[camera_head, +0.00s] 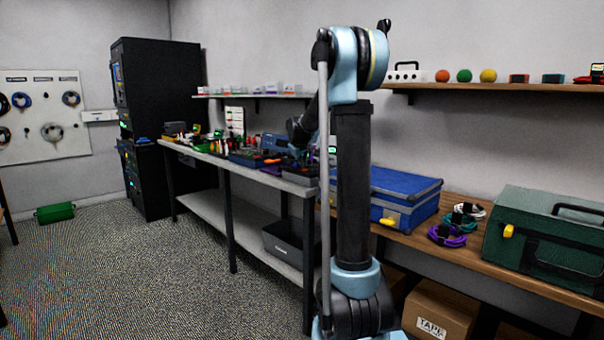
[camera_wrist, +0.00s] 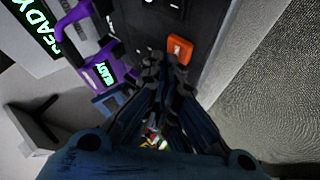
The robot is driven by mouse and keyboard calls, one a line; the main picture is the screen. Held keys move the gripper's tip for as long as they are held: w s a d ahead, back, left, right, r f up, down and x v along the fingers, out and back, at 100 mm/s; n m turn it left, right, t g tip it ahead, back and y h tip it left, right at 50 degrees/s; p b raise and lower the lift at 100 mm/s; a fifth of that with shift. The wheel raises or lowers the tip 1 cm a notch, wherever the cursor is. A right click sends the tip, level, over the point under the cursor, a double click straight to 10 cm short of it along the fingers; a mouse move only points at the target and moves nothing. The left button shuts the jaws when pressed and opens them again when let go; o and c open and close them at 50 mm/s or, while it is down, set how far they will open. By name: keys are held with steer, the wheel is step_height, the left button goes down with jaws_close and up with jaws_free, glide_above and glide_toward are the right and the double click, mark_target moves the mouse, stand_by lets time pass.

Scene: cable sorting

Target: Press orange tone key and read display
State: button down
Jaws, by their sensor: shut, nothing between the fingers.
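An orange key (camera_wrist: 180,48) sits on a black panel at the top of the wrist view. My gripper (camera_wrist: 165,68) is shut and empty, its fingertips just below the key in the picture; I cannot tell whether they touch it. A small display (camera_wrist: 105,73) in a purple housing (camera_wrist: 78,32) shows green "READY" left of the fingertips. A larger display (camera_wrist: 36,26) at the upper left also shows green "READY". In the head view my arm hides most of the gripper's surroundings at the bench's right end.
A long grey workbench (camera_head: 220,203) carries crowded tools and devices. A blue case (camera_head: 405,193), coiled cables (camera_head: 455,232) and a green case (camera_head: 540,240) lie on a wooden bench to the right. Carpeted floor (camera_head: 140,270) is open at the left.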

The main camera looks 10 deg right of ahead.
steer(key=shift+f, duration=0.4)
stand_by(0.5)
steer(key=shift+r, duration=0.8)
steer(key=shift+r, duration=0.15)
steer(key=shift+r, duration=2.35)
steer(key=shift+s, duration=0.1)
